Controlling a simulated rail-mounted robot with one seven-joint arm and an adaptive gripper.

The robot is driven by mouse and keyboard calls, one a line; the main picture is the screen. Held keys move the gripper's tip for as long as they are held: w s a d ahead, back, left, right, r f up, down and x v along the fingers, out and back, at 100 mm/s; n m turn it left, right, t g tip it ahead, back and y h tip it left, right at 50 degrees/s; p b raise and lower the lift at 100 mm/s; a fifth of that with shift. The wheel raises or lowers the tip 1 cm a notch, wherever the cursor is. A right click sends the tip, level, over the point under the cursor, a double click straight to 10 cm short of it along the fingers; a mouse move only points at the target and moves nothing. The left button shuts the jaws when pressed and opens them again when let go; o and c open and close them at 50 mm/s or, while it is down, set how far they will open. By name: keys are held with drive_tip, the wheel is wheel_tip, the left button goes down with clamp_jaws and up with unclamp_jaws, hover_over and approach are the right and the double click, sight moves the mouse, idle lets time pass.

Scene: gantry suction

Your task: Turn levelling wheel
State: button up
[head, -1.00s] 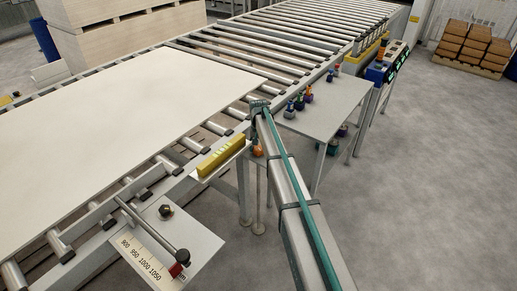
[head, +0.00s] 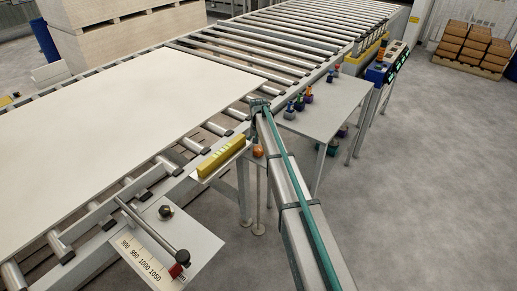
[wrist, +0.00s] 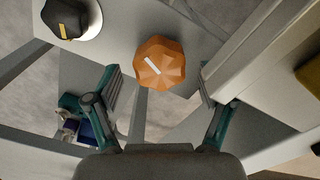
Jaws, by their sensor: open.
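The levelling wheel is an orange, faceted knob (wrist: 160,66) with a white mark slanting across its face. In the wrist view it lies just beyond and between my two fingertips. My gripper (wrist: 160,92) is open, one finger on each side below the wheel, with a visible gap to both. I cannot tell how near the wheel is in depth. In the head view the wheel (head: 258,151) shows small beside my arm, under the conveyor edge. A yellow spirit level (head: 221,156) lies on a ledge just left of it; its bubble is too small to read.
A black knob (wrist: 65,17) with a yellow mark sits on a white disc at upper left. A grey beam (wrist: 262,45) runs close by the right finger. A side table (head: 325,105) with small coloured items stands right of my arm. The floor (head: 430,190) at right is clear.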

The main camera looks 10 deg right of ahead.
sight(259, 148)
wheel_tip(259, 148, up, 11)
idle(0.4)
